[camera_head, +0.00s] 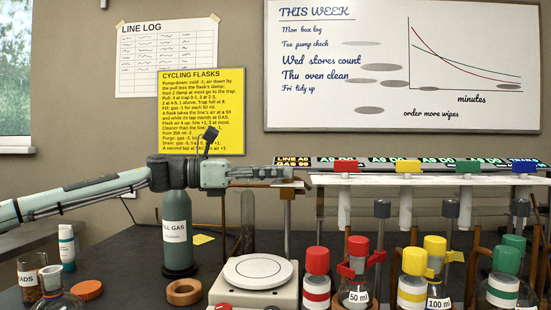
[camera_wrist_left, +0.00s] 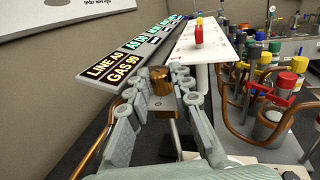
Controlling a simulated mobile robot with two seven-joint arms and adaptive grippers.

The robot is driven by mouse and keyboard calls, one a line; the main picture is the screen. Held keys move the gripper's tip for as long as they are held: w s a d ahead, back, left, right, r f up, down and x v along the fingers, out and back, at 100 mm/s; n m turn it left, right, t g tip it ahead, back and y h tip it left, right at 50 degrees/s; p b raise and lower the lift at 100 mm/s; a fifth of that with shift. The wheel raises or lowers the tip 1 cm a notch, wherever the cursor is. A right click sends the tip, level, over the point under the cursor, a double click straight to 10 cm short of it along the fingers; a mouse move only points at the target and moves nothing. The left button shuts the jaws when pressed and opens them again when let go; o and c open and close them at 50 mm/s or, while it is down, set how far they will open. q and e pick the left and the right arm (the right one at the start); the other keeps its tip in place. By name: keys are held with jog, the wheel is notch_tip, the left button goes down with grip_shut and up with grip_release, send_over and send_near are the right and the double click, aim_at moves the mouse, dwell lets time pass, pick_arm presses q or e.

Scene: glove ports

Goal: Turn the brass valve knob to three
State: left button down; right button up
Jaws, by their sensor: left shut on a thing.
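The brass valve knob (camera_wrist_left: 160,82) shows in the left wrist view between the fingers of my left gripper (camera_wrist_left: 160,92), at the near end of the white manifold. My left gripper is shut on the knob, with a finger on each side. In the head view my left gripper (camera_head: 288,172) reaches in level from the left to the manifold's left end, and its fingers hide most of the knob. No number or pointer on the knob is readable, so its setting cannot be told. My right gripper is in neither view.
A lit display (camera_wrist_left: 107,72) reading LINE and GAS runs behind the white manifold (camera_head: 430,178), which carries red, yellow, green and blue tabs. Capped bottles, including a red-capped one (camera_head: 316,275), crowd the front right. A grey-green gas cylinder (camera_head: 177,245) stands below my left arm.

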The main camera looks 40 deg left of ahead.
pick_arm(q)
jog(key=shift+w+a+m+g+h+p, duration=0.15)
jog(key=shift+m+g+h+p, duration=0.2)
jog(key=shift+g+p, duration=0.2)
jog(key=shift+f, duration=0.25)
jog(key=shift+m+g+h+b, duration=0.35)
jog(key=shift+m+g+h, duration=0.1)
jog(key=shift+r+h, duration=0.2)
jog(key=shift+h, duration=0.1)
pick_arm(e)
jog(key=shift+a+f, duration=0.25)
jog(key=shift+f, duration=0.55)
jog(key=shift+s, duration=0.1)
pick_arm(q)
jog(key=c, duration=1.3)
grip_release()
jog(key=shift+c, duration=0.2)
jog(key=v, duration=0.8)
